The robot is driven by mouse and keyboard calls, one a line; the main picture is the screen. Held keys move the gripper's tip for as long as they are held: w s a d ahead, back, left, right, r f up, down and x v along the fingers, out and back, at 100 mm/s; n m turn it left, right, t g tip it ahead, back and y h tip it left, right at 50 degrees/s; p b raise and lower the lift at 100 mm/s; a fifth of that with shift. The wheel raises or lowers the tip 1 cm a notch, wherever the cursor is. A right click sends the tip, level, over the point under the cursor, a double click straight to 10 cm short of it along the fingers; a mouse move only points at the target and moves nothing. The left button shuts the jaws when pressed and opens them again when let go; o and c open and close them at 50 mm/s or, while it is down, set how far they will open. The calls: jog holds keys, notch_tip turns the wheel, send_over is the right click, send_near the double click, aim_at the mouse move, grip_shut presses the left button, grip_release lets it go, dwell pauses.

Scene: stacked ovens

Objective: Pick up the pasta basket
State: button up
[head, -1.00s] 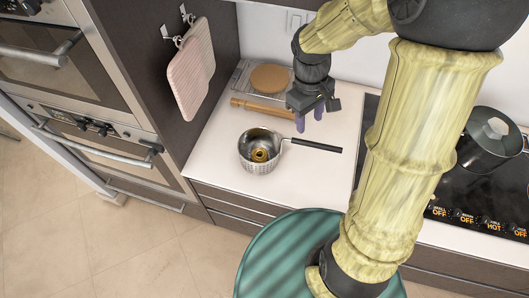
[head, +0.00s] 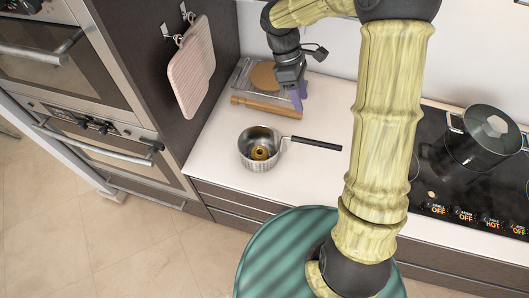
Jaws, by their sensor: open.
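The pasta basket (head: 259,160) is a round metal basket with a long dark handle (head: 317,143) pointing right. It stands upright on the white counter, with something yellow-brown inside it. My gripper (head: 291,98), with purple fingers, is open and empty. It is behind and above the basket, over the right part of the rolling pin, and apart from the basket and its handle. The gap between the fingers is hard to see from this angle.
A wooden rolling pin (head: 255,106) and a round brown board (head: 265,76) on a rack lie at the back of the counter. A lidded pot (head: 484,140) stands on the black stove at right. Stacked ovens (head: 75,125) and hanging pink mitts (head: 193,70) are at left. The counter around the basket is clear.

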aim_at(309, 139)
jog(key=p+x, duration=0.3)
jog(key=x, duration=0.7)
jog(key=shift+s+f, duration=0.15)
jog(key=shift+f, duration=0.1)
jog(key=shift+d, duration=0.1)
jog(key=shift+s+f+p, duration=0.3)
jog(key=shift+f+p, duration=0.1)
jog(key=shift+p, duration=0.25)
jog(key=p+x, duration=0.1)
jog(key=x, duration=0.2)
jog(key=shift+s+f+p, duration=0.1)
jog(key=shift+s+p, duration=0.1)
jog(key=shift+p, duration=0.2)
jog(key=shift+s+f, duration=0.1)
jog(key=shift+f, duration=0.45)
grip_shut()
